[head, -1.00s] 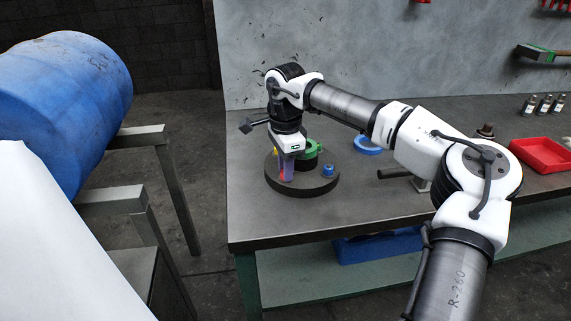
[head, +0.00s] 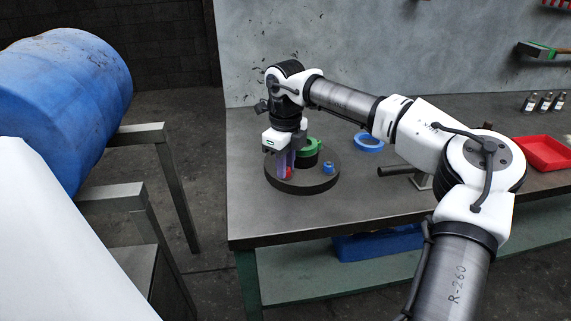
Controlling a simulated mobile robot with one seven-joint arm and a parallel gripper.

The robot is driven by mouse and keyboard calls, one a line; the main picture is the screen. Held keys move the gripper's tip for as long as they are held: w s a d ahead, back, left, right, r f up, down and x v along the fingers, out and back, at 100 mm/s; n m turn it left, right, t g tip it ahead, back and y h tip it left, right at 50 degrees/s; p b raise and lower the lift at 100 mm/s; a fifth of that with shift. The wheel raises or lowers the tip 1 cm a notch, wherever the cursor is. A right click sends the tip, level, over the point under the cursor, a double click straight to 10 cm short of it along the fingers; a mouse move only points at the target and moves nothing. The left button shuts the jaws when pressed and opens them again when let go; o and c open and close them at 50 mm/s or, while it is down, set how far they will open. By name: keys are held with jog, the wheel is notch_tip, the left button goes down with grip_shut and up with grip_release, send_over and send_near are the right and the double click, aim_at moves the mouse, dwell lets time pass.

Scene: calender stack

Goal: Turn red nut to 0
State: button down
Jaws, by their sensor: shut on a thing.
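The red nut (head: 289,174) sits near the front left of a round dark base (head: 313,187) on the workbench. My gripper (head: 286,172) points straight down over it, and its purple fingers are shut on the red nut. The fingers and wrist hide part of the nut, and no scale or mark for 0 can be made out.
A blue nut (head: 328,168) is right of the fingers on the base, and a green ring (head: 311,147) on a black part stands behind. A blue ring (head: 368,142), a dark rod (head: 394,171) and a red tray (head: 545,152) lie to the right on the bench (head: 262,221).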

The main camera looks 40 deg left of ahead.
jog(key=m, duration=0.4)
jog(key=shift+m, duration=0.3)
jog(key=m+b, duration=0.1)
jog(key=m, duration=0.3)
jog(key=shift+r+m, duration=0.1)
jog(key=shift+m, duration=0.3)
jog(key=c, duration=1.2)
grip_release()
jog(key=shift+c, duration=0.2)
notch_tip(320, 180, up, 14)
